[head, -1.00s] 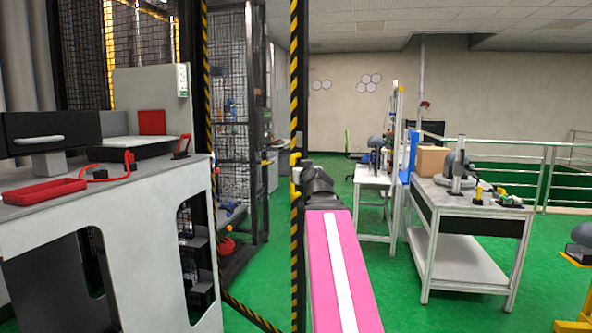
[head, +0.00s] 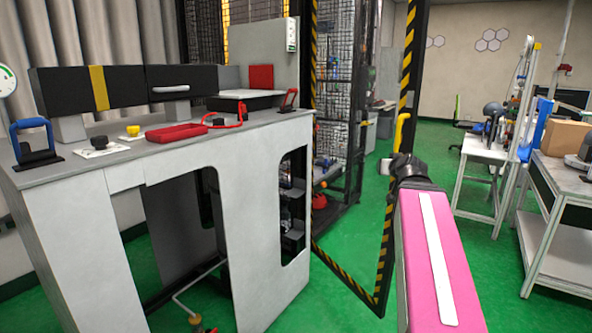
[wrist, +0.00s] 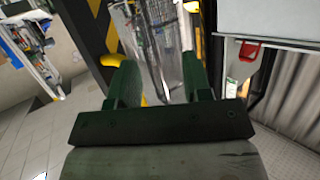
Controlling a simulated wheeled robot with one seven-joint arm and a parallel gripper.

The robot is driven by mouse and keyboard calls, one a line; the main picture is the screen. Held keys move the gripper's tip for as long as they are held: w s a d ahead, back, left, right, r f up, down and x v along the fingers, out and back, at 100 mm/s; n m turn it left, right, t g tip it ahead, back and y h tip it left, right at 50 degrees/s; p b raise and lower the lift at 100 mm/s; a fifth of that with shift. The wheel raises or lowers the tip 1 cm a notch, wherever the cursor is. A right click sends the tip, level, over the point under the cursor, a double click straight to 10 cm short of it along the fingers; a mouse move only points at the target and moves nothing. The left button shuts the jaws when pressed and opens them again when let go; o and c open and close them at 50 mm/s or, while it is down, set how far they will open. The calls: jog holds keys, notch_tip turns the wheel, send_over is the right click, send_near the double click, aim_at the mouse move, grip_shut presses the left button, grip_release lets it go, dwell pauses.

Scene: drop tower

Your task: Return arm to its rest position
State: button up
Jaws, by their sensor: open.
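My gripper (wrist: 158,82) shows in the wrist view with its two green fingers apart and nothing between them. It points toward the striped cage frame, and the view is tilted. In the head view my pink arm link reaches forward at the lower right, and the gripper itself is hidden beyond its far end. A yellow handle (head: 400,130) on the striped frame shows just above that end. I cannot tell how far the gripper is from the handle.
A black-and-yellow door frame (head: 385,250) stands beside my arm. White tables (head: 490,152) stand at right. Green floor (head: 475,265) is clear between.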

jog(key=s+a+f+g+y, duration=0.15)
jog(key=a+f+g, duration=0.3)
jog(key=f, duration=0.75)
jog(key=s+a+f+g+h, duration=0.1)
jog(key=s+a+f+g, duration=0.3)
jog(key=f, duration=0.7)
jog(key=s+a+f+g, duration=0.2)
jog(key=s+f, duration=0.3)
jog(key=f, duration=0.3)
jog(key=s+a+f+g+h, duration=0.1)
jog(key=s+a+f+g, duration=0.2)
jog(key=f, duration=0.6)
jog(key=shift+s+a+f+g, duration=0.35)
jog(key=shift+s+g, duration=0.1)
jog(key=shift+s, duration=0.55)
